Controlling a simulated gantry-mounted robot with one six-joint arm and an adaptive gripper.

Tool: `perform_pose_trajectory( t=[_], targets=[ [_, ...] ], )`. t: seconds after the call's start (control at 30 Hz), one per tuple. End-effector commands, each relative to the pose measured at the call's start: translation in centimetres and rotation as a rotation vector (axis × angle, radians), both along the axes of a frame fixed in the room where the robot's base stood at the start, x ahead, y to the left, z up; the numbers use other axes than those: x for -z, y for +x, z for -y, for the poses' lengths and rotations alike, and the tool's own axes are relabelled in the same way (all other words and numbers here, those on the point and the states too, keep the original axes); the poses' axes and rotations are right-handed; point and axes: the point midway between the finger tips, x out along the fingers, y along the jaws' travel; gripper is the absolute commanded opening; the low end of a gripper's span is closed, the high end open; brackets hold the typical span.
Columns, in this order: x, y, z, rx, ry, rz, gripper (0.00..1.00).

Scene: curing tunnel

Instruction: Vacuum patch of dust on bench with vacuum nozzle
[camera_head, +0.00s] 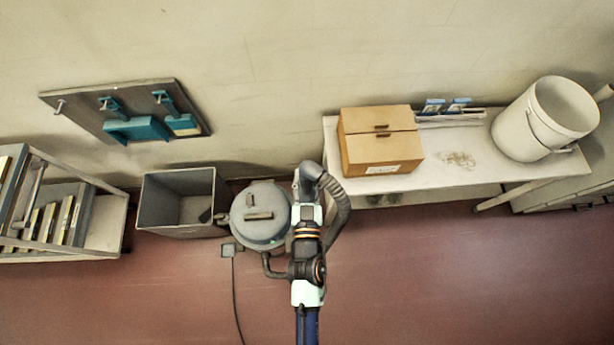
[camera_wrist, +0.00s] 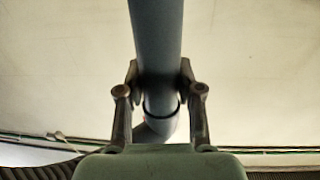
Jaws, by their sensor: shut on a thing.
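The patch of dust (camera_head: 458,158) is a faint brown smudge on the white bench (camera_head: 432,180), between the cardboard box and the white bucket. In the wrist view, my gripper (camera_wrist: 159,78) is shut on the grey tube of the vacuum nozzle (camera_wrist: 156,35), with a finger on either side. The tube runs up out of the picture, so its far end is hidden there. In the head view, my arm stands left of the bench, apart from the dust, and my gripper is hard to make out. A ribbed dark hose (camera_head: 340,212) hangs beside my arm near the grey vacuum canister (camera_head: 261,222).
The cardboard box (camera_head: 380,150) stands left of the dust and the white bucket (camera_head: 530,125) right of it. Small blue-marked items (camera_head: 445,107) lie behind. A grey bin (camera_head: 180,202) and a rack (camera_head: 105,235) are at left. A cable (camera_head: 236,290) crosses the floor.

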Motion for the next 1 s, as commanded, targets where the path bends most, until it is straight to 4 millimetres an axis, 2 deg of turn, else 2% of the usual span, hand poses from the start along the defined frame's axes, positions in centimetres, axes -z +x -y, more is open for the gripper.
perform_pose_trajectory(
  t=[0.03, 0.1, 0.7, 1.0],
  targets=[
    [4.3, 0.0, 0.0, 0.0, 0.0, 0.0, 0.0],
    [7.1, 0.0, 0.0, 0.0, 0.0, 0.001, 0.0],
    [30.8, 0.0, 0.0, 0.0, 0.0, 0.001, 0.0],
    [40.8, 0.0, 0.0, 0.0, 0.0, 0.001, 0.0]
  ],
)
